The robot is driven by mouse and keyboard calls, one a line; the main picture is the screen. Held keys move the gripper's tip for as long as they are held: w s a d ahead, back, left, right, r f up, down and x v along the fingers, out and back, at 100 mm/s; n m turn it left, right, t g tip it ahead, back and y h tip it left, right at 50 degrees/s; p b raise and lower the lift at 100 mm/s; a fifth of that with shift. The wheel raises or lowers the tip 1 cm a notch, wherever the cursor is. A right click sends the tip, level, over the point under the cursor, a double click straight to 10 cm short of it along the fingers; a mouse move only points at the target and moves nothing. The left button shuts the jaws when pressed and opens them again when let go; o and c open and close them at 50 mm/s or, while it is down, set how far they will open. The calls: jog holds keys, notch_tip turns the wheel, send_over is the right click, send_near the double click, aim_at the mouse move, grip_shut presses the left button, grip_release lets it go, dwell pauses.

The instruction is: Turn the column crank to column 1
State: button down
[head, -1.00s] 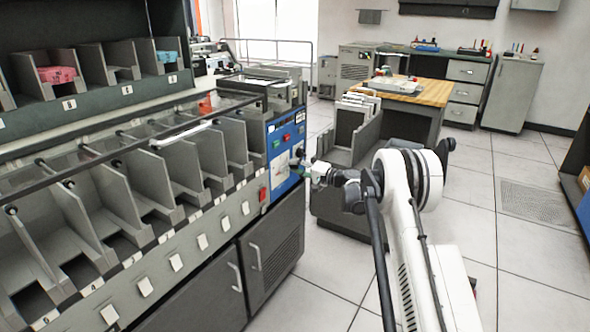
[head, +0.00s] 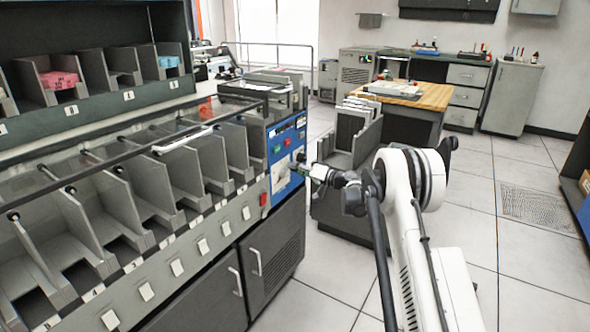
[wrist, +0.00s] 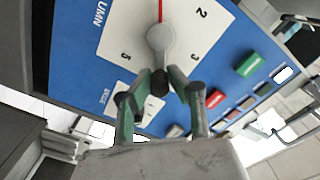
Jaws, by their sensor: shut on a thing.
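A thin red line runs from the hub to the top edge of the wrist view; the number there is out of frame. The crank arm points down in that view, toward my gripper (wrist: 159,92). My gripper is shut on its dark knob (wrist: 159,83). In the head view, my gripper (head: 308,173) is at the machine's blue panel (head: 288,146), and the crank is mostly hidden.
A green button (wrist: 249,64) and a red button (wrist: 215,98) sit right of the dial in the wrist view. Card pockets (head: 165,183) line the machine left. A card rack (head: 352,130) stands close behind my gripper. Open floor (head: 530,255) lies to the right.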

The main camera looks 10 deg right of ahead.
jog(key=c, duration=1.6)
grip_release()
jog(key=shift+s+d, duration=0.1)
jog(key=v, duration=1.1)
jog(key=shift+s+d+r, duration=0.15)
jog(key=shift+s+d, duration=0.1)
jog(key=shift+d, duration=0.05)
